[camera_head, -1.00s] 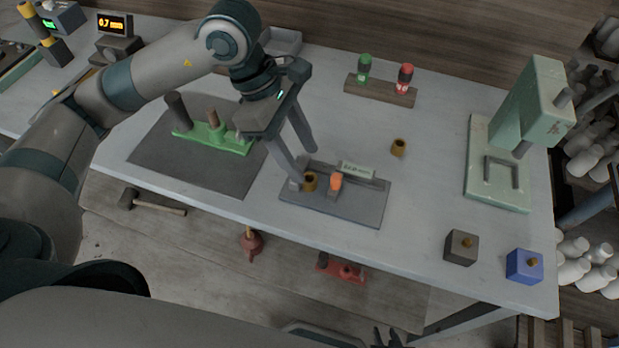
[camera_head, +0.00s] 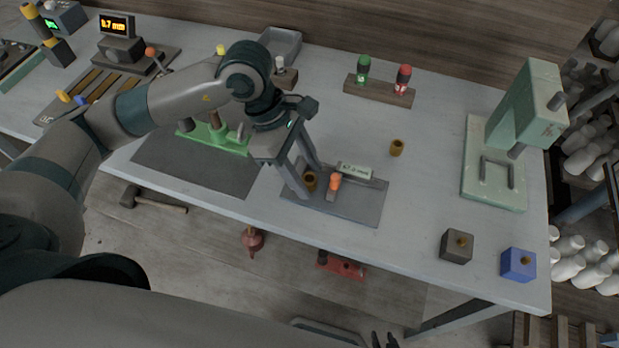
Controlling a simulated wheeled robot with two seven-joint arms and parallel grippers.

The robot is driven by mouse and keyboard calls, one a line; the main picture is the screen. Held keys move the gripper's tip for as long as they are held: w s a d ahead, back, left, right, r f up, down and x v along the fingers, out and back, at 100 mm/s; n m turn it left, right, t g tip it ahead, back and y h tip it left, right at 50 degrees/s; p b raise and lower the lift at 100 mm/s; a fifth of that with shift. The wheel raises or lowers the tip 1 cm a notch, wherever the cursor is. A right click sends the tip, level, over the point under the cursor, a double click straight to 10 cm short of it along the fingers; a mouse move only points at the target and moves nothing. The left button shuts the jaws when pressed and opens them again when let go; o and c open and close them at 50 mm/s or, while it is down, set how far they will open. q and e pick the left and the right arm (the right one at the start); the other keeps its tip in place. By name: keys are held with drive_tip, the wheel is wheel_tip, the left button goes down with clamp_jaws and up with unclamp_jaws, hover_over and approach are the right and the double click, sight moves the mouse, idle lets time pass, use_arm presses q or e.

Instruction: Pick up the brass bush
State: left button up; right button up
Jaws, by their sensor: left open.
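A brass bush (camera_head: 311,181) stands on the grey fixture plate (camera_head: 352,211) at the front middle of the table. My left gripper (camera_head: 315,184) is open and low over the plate, with one finger on the left of this bush and the other behind it. I cannot tell whether the fingers touch it. A second brass bush (camera_head: 397,148) stands alone on the bare table, to the right of and behind the plate.
An orange-topped peg (camera_head: 334,181) and a small label (camera_head: 355,171) are close right of the gripper. A green fixture (camera_head: 222,139) on a dark mat is left. A pale green press (camera_head: 500,150) stands right.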

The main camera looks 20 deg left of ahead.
use_arm(q)
clamp_jaws()
use_arm(e)
drive_tip(key=shift+w, duration=0.1)
use_arm(q)
drive_tip(key=shift+r, duration=0.15)
